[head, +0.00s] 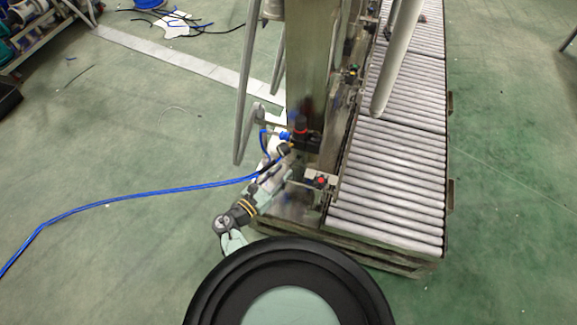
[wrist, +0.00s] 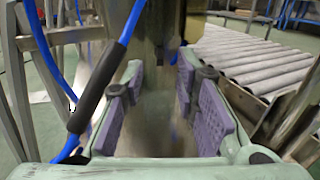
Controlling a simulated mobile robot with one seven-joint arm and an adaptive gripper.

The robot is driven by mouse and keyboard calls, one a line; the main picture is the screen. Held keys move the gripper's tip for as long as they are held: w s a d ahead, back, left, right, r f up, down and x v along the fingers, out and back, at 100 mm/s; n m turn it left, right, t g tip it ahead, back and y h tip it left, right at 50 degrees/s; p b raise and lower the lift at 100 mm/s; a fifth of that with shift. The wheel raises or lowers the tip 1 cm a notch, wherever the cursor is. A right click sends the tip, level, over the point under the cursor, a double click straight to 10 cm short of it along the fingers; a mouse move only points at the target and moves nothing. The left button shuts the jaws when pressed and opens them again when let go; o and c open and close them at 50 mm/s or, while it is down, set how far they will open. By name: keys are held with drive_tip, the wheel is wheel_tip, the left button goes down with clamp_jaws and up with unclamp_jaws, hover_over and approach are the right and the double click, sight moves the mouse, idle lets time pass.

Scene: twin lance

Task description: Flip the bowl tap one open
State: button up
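My gripper (wrist: 158,98) is open in the wrist view, with purple pads on both fingers and nothing gripped between them. A blurred metal post (wrist: 160,60) stands beyond the gap between the fingers. In the head view, my arm reaches to the lower part of the metal column (head: 313,65), among small fittings. A red and black fitting (head: 301,127) and a red-topped part (head: 321,181) sit at the column. I cannot tell which part is the bowl tap one, and no tap handle is clear in the wrist view.
A blue hose (head: 130,195) runs from the fittings across the floor; it also passes close by the left finger (wrist: 100,85) in a black sleeve. A roller conveyor (head: 390,190) stands on the right. Metal frame legs (head: 247,90) stand left of the column. The left floor is mostly open.

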sight(295, 161)
drive_tip(key=shift+x, duration=1.85)
drive_tip(key=shift+c, duration=0.5)
clamp_jaws()
